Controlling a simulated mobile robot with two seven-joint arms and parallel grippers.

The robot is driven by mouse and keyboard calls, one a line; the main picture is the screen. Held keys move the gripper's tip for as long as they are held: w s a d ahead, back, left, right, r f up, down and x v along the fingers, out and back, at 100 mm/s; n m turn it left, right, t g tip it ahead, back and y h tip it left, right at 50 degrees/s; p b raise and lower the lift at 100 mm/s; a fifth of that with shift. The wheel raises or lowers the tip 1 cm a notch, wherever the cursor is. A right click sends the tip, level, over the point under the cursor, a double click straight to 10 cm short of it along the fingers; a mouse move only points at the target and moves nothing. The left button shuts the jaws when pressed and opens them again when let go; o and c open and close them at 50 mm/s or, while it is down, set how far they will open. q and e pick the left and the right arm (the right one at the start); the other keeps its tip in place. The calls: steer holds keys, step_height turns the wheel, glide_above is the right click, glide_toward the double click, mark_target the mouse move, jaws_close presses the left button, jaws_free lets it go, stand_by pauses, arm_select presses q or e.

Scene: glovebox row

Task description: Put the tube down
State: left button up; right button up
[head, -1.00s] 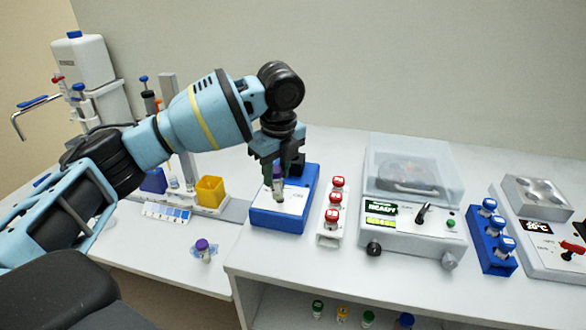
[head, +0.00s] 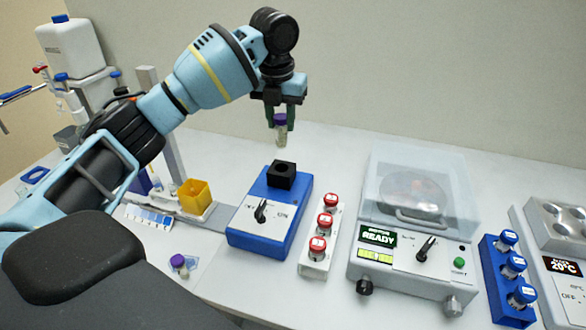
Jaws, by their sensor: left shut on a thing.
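My left gripper (head: 280,116) is shut on a purple-capped tube (head: 281,132) and holds it upright in the air. The tube hangs above and behind the blue vortex mixer (head: 262,220), clear of its black cup (head: 282,174). The cup looks empty. A second purple-capped tube (head: 179,264) lies tilted on the bench at the lower left. My right gripper is not in view.
A white rack (head: 318,250) with red-capped tubes stands right of the mixer. Right of it are a clear-lidded centrifuge reading READY (head: 414,250) and a blue rack (head: 504,285) of blue-capped tubes. A yellow box (head: 194,194) stands left. Bench behind the mixer is bare.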

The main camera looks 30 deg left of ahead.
mark_target(280, 148)
arm_select(q)
steer(key=shift+s, duration=0.2)
steer(key=shift+f, duration=0.25)
step_height(280, 148, down, 5)
steer(key=shift+f, duration=0.35)
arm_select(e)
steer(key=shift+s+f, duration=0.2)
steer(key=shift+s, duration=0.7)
arm_select(q)
steer(key=shift+f, duration=1.85)
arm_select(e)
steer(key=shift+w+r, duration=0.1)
arm_select(q)
steer(key=shift+f, duration=0.15)
steer(key=o, duration=1)
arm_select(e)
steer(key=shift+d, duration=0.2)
